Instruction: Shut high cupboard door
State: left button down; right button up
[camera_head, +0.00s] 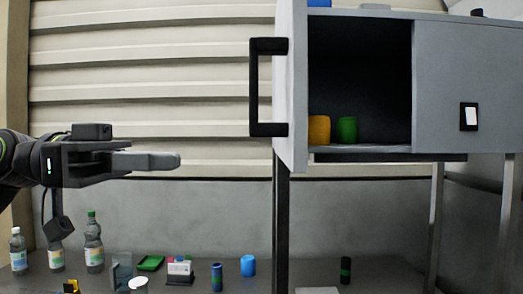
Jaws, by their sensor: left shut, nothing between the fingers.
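A grey high cupboard (440,80) stands at the upper right. Its pale door (290,90) is swung open on the left side of the dark opening and is seen nearly edge-on. A black bar handle (254,88) sticks out to the left from the door. Inside, an orange container (319,130) and a green container (346,130) stand on the cupboard floor. My left gripper (176,161) comes in from the left. It is shut and empty, pointing right, below and left of the handle and apart from the door. My right gripper is out of view.
Below, a grey worktop holds bottles (94,245), a green tray (150,263), a card holder (180,270), a blue cup (248,265) and small items. Black and grey posts (281,225) carry the cupboard. The air between my gripper and the door is clear.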

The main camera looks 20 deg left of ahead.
aim_at(290, 161)
pick_arm(q)
jog(key=shift+p+x, duration=4.45)
jog(key=shift+x, duration=0.95)
jog(key=shift+p+x, duration=0.45)
jog(key=shift+x, duration=0.5)
jog(key=shift+s, duration=0.15)
jog(key=shift+d, duration=0.15)
